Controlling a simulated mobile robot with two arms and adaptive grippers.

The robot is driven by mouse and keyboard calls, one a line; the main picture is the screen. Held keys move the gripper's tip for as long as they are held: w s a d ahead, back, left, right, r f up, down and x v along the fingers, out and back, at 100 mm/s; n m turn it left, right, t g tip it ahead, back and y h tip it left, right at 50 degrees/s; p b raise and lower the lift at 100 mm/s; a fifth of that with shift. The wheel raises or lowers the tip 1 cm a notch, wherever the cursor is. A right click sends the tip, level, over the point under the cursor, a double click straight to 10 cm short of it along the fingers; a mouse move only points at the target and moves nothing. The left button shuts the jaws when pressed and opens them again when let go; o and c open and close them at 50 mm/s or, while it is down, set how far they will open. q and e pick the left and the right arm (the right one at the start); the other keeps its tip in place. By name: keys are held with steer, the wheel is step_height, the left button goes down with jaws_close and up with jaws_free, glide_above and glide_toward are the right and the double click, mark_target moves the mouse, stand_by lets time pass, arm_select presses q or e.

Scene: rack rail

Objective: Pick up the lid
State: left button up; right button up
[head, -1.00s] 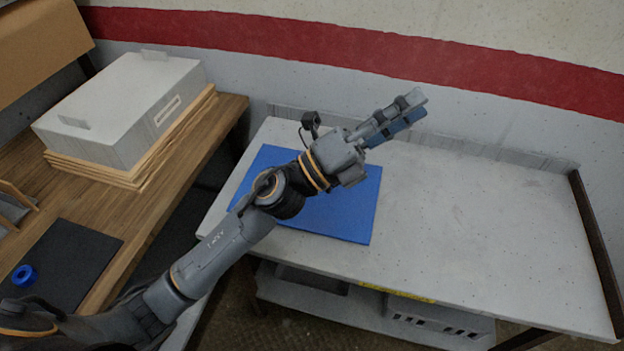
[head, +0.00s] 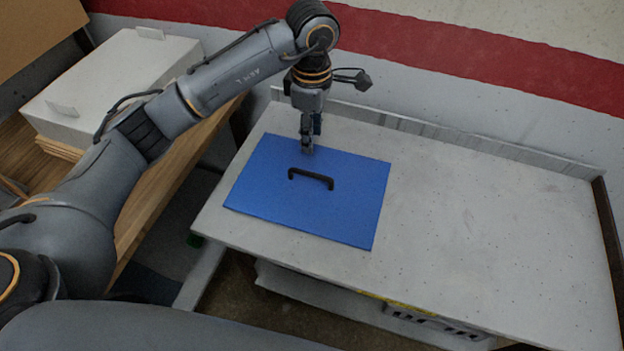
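The lid is a flat blue panel (head: 300,215) with a black bar handle (head: 311,179) near its middle. It lies on the left part of the light grey table (head: 480,230). My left gripper (head: 307,150) points down over the far edge of the lid, just behind the handle and apart from it in the picture. Its fingers are seen edge-on, so their opening cannot be told. Nothing shows held in it. My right gripper is not in view.
A white box (head: 110,85) stands on the wooden bench (head: 150,200) at the left. A low upstand (head: 440,135) runs along the table's back edge, and a dark post (head: 606,225) stands at its right end. The table right of the lid is clear.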

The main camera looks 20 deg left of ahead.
mark_target(311, 173)
arm_select(q)
step_height(311, 173, down, 7)
steer(key=shift+s+f+p, duration=0.1)
steer(key=shift+s+p, duration=0.05)
steer(key=shift+p, duration=0.35)
steer(key=f+p, duration=0.1)
steer(key=f, duration=0.1)
steer(key=s+f+p, duration=0.1)
steer(key=f, duration=0.1)
steer(key=shift+f, duration=0.2)
steer(key=shift+w+f, duration=0.15)
steer(key=shift+f, duration=0.4)
jaws_close()
